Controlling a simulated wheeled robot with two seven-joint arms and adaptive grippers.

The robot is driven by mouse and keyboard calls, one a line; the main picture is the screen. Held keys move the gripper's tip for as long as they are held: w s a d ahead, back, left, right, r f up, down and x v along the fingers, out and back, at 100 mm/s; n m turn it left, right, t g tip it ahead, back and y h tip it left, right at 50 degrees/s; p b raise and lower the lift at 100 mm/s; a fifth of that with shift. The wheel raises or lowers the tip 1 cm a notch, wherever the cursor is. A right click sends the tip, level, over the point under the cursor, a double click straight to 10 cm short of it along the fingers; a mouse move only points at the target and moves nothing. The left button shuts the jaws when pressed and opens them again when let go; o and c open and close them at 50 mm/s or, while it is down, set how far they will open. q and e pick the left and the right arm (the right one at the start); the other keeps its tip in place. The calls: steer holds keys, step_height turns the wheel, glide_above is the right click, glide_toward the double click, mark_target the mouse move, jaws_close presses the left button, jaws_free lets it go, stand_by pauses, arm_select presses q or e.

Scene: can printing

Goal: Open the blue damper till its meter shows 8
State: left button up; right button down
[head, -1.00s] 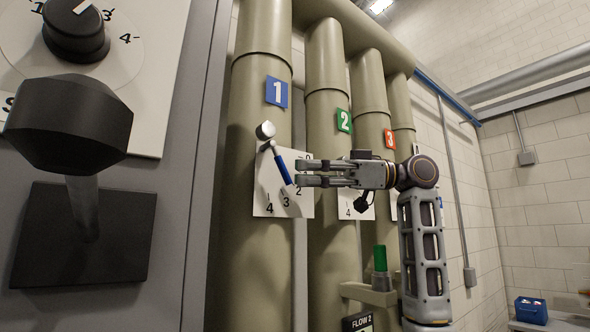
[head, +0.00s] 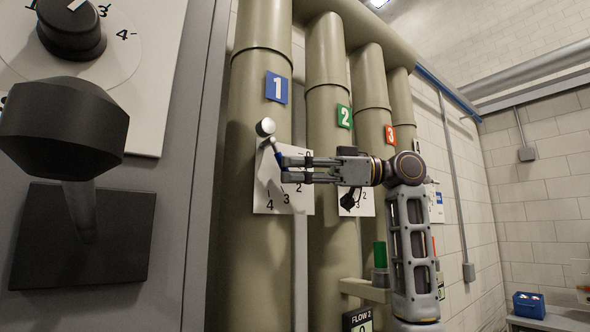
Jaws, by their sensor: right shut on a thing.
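The blue damper lever (head: 278,155) hangs from a round metal knob (head: 265,127) on the pipe with the blue "1" sign (head: 276,87). It slants down and to the right over a white dial plate (head: 268,190), where 0, 2, 3 and 4 can be read. My right gripper (head: 285,168) is shut on the lever, coming in from the right. Its fingers hide most of the blue grip and part of the scale. No meter for the blue damper shows. My left gripper is not in view.
Pipes with a green "2" sign (head: 344,116) and red "3" sign (head: 390,136) stand to the right, behind my right arm. A "FLOW 2" meter (head: 362,321) is cut off at the bottom. A grey cabinet with a big black handle (head: 65,125) fills the left.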

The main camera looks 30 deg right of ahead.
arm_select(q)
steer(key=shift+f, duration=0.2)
arm_select(e)
steer(key=shift+f, duration=0.1)
steer(key=a+m+t+y+b, duration=0.1)
steer(key=b, duration=0.2)
steer(key=a+f+m+t+y+b, duration=0.1)
steer(key=y+b, duration=0.1)
steer(key=b, duration=0.1)
steer(key=shift+s+m, duration=0.15)
steer(key=shift+m, duration=0.15)
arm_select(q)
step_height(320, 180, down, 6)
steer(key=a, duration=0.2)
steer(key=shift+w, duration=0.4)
arm_select(e)
steer(key=c, duration=1.5)
jaws_free()
steer(key=shift+f, duration=0.1)
steer(key=shift+o, duration=0.2)
steer(key=shift+d, duration=0.1)
steer(key=v, duration=1.2)
